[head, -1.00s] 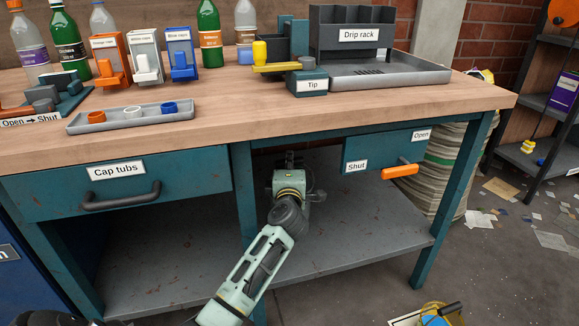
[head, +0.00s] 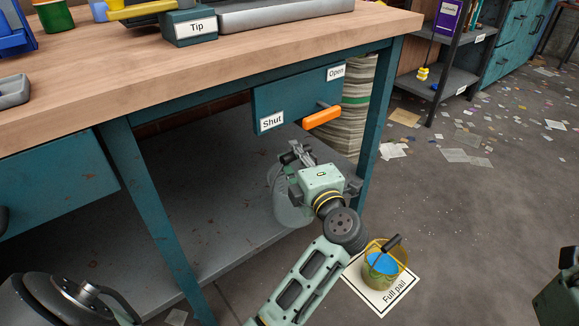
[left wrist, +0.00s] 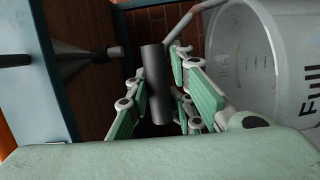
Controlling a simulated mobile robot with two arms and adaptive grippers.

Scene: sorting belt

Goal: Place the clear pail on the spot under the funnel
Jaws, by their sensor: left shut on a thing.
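The clear pail (head: 288,205) is at the lower shelf's front right, below the lever panel. My left gripper (head: 296,155) is above it and hides part of it. In the left wrist view, the gripper's fingers (left wrist: 158,85) are shut on the dark grip of the pail's handle, and the clear pail (left wrist: 262,55) with dark lettering is at the right. A grey funnel (left wrist: 75,62) shows at the left, apart from the pail. The spot under the funnel cannot be made out.
A panel marked Shut and Open (head: 290,98) has an orange lever (head: 322,117). The bench leg (head: 372,130) stands close right of my gripper. A yellow pail with blue contents (head: 383,265) stands on the "Full pail" mat (head: 370,300). The lower shelf (head: 200,220) is clear at left.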

